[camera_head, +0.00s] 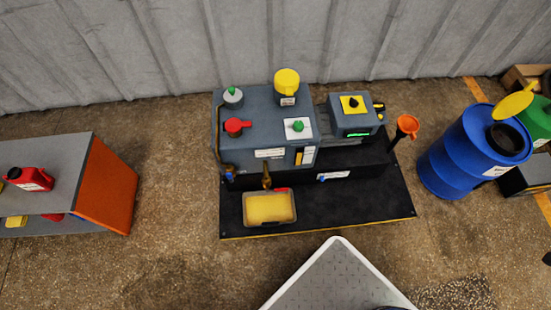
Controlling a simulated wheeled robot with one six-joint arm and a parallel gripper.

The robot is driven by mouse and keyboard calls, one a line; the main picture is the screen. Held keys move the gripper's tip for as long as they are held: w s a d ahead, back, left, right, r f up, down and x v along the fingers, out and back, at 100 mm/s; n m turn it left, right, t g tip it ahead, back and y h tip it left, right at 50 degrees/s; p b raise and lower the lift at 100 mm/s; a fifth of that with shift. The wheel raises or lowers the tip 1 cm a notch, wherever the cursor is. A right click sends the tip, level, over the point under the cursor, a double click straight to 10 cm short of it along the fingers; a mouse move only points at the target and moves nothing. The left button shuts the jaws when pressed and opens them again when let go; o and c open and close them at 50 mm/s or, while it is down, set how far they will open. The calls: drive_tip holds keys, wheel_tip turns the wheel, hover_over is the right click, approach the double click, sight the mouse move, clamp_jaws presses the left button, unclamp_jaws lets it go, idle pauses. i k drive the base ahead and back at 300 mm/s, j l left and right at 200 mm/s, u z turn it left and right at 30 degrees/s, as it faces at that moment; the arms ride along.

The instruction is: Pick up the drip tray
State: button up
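The drip tray (270,222) is a shallow rectangular tray with a thin rim and yellowish contents. It sits on the front left of the black base plate (350,208) of the machine. A brass drain tap (266,176) hangs just behind and above the tray's back edge. A small red part shows at the tray's back rim. My gripper is not in view, and nothing covers the front of the tray.
The grey machine body (245,130) stands behind the tray. An orange funnel (407,125) and a blue barrel (470,150) are at right. A bench with an orange end (103,187) and a red can (30,179) is at left. Brown floor between bench and machine is clear.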

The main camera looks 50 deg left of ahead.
sight(263, 209)
drive_tip(key=k+j+u, duration=0.15)
drive_tip(key=u, duration=1.6)
drive_tip(key=z, duration=1.7)
drive_tip(key=u, duration=1.7)
drive_tip(key=k+u, duration=0.15)
drive_tip(key=k, duration=0.1)
